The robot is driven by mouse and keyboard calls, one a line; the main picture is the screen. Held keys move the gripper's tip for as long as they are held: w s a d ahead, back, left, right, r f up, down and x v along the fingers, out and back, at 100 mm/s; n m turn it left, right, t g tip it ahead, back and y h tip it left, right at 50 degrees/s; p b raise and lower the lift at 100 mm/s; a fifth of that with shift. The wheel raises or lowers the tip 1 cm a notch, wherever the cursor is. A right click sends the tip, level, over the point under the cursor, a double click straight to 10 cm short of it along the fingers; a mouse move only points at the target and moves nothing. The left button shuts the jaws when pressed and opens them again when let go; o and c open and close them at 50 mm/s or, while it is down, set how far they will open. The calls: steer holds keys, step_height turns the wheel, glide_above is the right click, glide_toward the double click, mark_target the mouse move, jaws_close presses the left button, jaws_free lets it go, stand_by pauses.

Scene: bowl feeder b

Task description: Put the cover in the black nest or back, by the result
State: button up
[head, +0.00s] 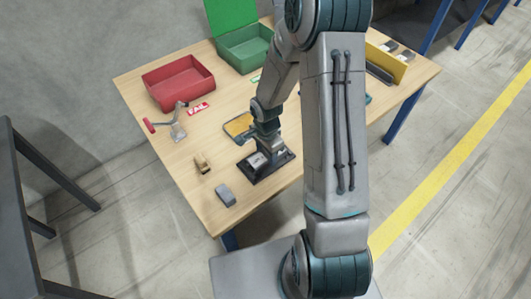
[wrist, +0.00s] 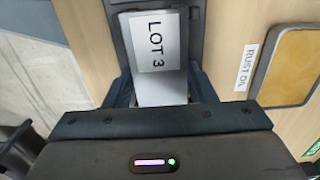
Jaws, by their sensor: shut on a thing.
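The light grey cover (wrist: 160,92), with a white "LOT 3" label on top, lies between my fingers in the wrist view. My gripper (head: 265,152) is shut on it, one finger at each side. The black nest (head: 279,166) is on the table's near part, directly under my gripper. In the wrist view, dark walls of the nest (wrist: 195,32) show beside the cover's far end. The cover is at the nest, low down; whether it is fully seated cannot be told. The cover's near end is hidden by my gripper body.
A red bin (head: 180,84) with a "FAIL" label (head: 198,109) and a green bin (head: 246,50) stand at the back. A red-handled clamp (head: 177,130), a brown block (head: 202,163) and a grey block (head: 225,195) lie left. A "RUST OIL" tray (wrist: 291,68) is close behind the nest.

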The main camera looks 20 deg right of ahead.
mark_target(266, 154)
steer(key=shift+f, duration=0.15)
steer(key=o, duration=1.3)
step_height(266, 154, up, 12)
steer(key=r+p, duration=0.1)
steer(key=p, duration=0.1)
steer(key=s+r+n+t, duration=0.2)
steer(key=s+r+n, duration=1.1)
steer(key=s+r, duration=0.2)
steer(key=shift+s+a+n, duration=0.3)
steer(key=shift+s+n, duration=0.1)
steer(key=shift+s, duration=0.45)
